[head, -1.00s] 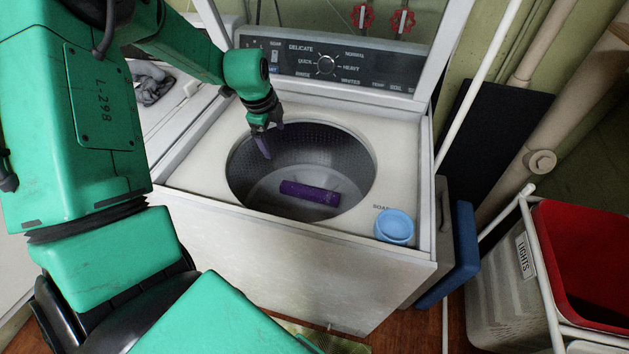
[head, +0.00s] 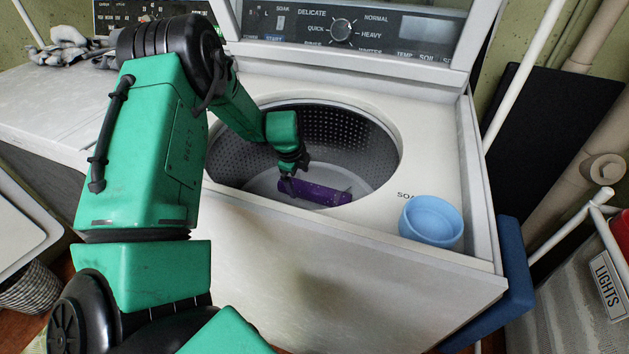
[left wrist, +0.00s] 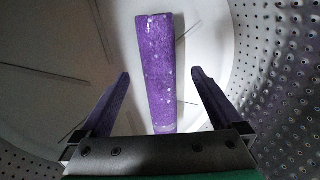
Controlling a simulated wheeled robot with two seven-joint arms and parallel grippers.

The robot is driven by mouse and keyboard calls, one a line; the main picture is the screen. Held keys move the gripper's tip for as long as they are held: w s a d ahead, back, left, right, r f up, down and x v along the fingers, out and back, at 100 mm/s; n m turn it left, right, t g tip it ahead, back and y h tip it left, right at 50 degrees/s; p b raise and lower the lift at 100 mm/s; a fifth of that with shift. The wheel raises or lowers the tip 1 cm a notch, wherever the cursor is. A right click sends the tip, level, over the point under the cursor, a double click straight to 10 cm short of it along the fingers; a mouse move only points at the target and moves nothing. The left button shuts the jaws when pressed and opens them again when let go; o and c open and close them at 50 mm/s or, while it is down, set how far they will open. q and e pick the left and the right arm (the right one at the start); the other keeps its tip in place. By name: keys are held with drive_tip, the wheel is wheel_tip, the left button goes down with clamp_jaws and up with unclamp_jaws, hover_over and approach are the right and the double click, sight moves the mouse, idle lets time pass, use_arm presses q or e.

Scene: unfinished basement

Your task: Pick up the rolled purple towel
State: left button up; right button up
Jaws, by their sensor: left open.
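The rolled purple towel (head: 318,194) lies on the floor of the washer drum (head: 345,135). In the left wrist view the towel (left wrist: 158,70) runs lengthwise away from my gripper, with white specks on it. My left gripper (head: 287,184) reaches down into the drum at the towel's left end. In the left wrist view its two fingers (left wrist: 160,88) are apart, one on each side of the towel's near end, with a gap on both sides. My right gripper is not in view.
The washer's front rim (head: 350,232) and perforated drum wall (left wrist: 275,75) surround the arm. A light blue bowl (head: 432,222) stands on the washer's right front corner. Grey cloths (head: 75,48) lie on the surface at left. A labelled hamper (head: 590,290) stands at right.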

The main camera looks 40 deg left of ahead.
sight(300, 183)
use_arm(q)
drive_tip(key=x, duration=0.4)
drive_tip(key=shift+w+f, duration=0.1)
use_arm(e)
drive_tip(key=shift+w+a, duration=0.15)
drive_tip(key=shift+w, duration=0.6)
use_arm(q)
drive_tip(key=c, duration=1.4)
drive_tip(key=shift+r, duration=0.2)
wheel_tip(300, 183, up, 7)
drive_tip(key=shift+w+r+p, duration=0.15)
drive_tip(key=shift+r+p, duration=0.05)
drive_tip(key=shift+p, duration=0.3)
drive_tip(key=w+v, duration=0.1)
drive_tip(key=v, duration=0.3)
drive_tip(key=p+v, duration=0.1)
drive_tip(key=v, duration=0.3)
drive_tip(key=w+a+v, duration=0.1)
drive_tip(key=v, duration=0.3)
drive_tip(key=shift+w+r, duration=0.35)
drive_tip(key=shift+r, duration=0.15)
drive_tip(key=o, duration=0.8)
drive_tip(key=c, duration=0.4)
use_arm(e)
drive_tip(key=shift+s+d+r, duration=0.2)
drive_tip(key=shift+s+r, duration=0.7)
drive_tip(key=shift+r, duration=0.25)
